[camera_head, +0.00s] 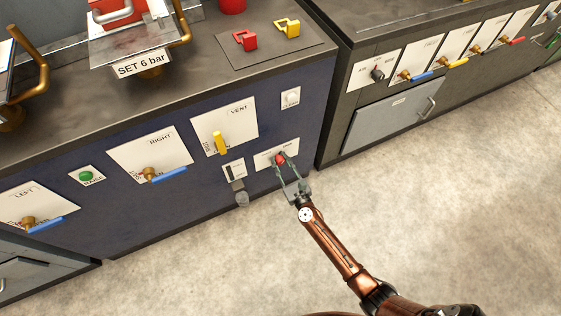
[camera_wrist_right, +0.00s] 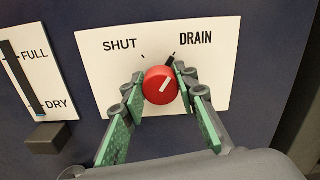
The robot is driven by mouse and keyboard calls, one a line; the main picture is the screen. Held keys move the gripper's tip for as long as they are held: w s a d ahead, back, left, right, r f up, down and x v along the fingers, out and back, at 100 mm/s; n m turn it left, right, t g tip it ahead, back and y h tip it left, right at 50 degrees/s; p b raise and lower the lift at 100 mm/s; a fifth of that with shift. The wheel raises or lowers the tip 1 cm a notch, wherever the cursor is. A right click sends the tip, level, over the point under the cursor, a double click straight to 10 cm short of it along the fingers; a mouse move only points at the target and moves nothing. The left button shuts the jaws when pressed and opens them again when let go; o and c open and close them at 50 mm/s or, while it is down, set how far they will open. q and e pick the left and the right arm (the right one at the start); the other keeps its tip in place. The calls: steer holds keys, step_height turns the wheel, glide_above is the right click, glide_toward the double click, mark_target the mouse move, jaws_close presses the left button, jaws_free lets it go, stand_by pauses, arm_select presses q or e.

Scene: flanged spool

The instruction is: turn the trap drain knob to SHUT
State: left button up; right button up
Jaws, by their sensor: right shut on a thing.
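The trap drain knob (camera_head: 280,159) is a small red round knob on a white plate low on the blue cabinet front. In the right wrist view the knob (camera_wrist_right: 161,85) has a white line tilted up to the right, toward the DRAIN mark. The SHUT mark is at the upper left of the white plate (camera_wrist_right: 205,90). My right gripper (camera_head: 284,166) is shut on the knob, with one green-padded finger on each side; it also fills the lower part of the wrist view (camera_wrist_right: 161,95). My left gripper is not in view.
A FULL/DRY gauge (camera_wrist_right: 24,75) with a dark block below it is left of the knob plate. The yellow VENT lever (camera_head: 219,143) and the blue RIGHT lever (camera_head: 168,174) stick out farther left. Open floor (camera_head: 450,200) lies in front; a grey cabinet stands to the right.

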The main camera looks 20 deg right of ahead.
steer(key=shift+n, duration=0.4)
steer(key=n, duration=0.2)
steer(key=shift+a+n+p, duration=0.1)
steer(key=shift+n+p, duration=0.2)
steer(key=shift+n, duration=0.1)
steer(key=n, duration=0.3)
steer(key=shift+n+p, duration=0.3)
steer(key=n, duration=0.2)
steer(key=shift+n+p, duration=0.3)
steer(key=shift+f+n, duration=0.1)
steer(key=shift+n, duration=0.7)
steer(key=shift+n+p, duration=0.3)
steer(key=shift+n, duration=0.5)
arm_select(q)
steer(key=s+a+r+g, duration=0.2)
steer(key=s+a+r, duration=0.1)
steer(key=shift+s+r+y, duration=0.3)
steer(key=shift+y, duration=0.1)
arm_select(e)
steer(key=shift+a+n, duration=0.1)
steer(key=shift+n, duration=0.3)
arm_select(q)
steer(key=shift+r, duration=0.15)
arm_select(e)
steer(key=shift+f, duration=0.1)
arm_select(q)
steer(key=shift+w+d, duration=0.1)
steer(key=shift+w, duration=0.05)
